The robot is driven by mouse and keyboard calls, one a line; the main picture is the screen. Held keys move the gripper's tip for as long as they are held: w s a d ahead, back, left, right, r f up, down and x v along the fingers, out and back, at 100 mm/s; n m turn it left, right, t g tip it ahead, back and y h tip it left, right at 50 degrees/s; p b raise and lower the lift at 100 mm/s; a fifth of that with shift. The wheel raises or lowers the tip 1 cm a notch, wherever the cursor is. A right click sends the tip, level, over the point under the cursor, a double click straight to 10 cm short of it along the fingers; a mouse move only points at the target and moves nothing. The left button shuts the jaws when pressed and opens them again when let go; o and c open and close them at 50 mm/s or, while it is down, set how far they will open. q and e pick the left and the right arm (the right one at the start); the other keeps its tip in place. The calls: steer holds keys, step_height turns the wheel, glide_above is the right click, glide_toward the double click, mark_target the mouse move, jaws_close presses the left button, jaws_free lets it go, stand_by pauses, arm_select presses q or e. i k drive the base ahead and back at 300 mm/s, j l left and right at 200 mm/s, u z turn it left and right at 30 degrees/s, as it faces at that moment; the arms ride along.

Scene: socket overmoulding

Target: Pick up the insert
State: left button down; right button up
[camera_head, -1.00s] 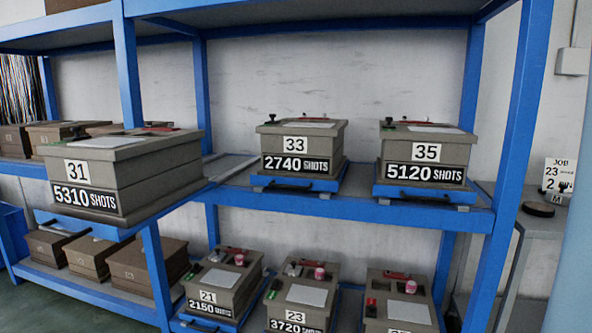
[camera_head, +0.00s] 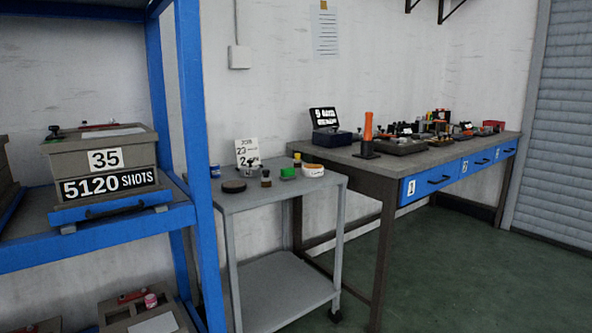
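I cannot single out the insert in this view; several small parts lie on the long workbench (camera_head: 345,160) at the back right, too small to tell apart. An orange upright handle (camera_head: 367,127) on a dark base stands near the bench's left end. A dark box with a raised lettered lid (camera_head: 323,118) stands behind it to the left. Neither of my grippers shows in the view.
The blue rack (camera_head: 198,150) with mould box 35 (camera_head: 100,163) stands left. Green floor (camera_head: 440,270) is clear at right.

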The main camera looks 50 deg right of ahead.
mark_target(245, 171)
steer(key=z, duration=1.25)
steer(key=u, duration=0.4)
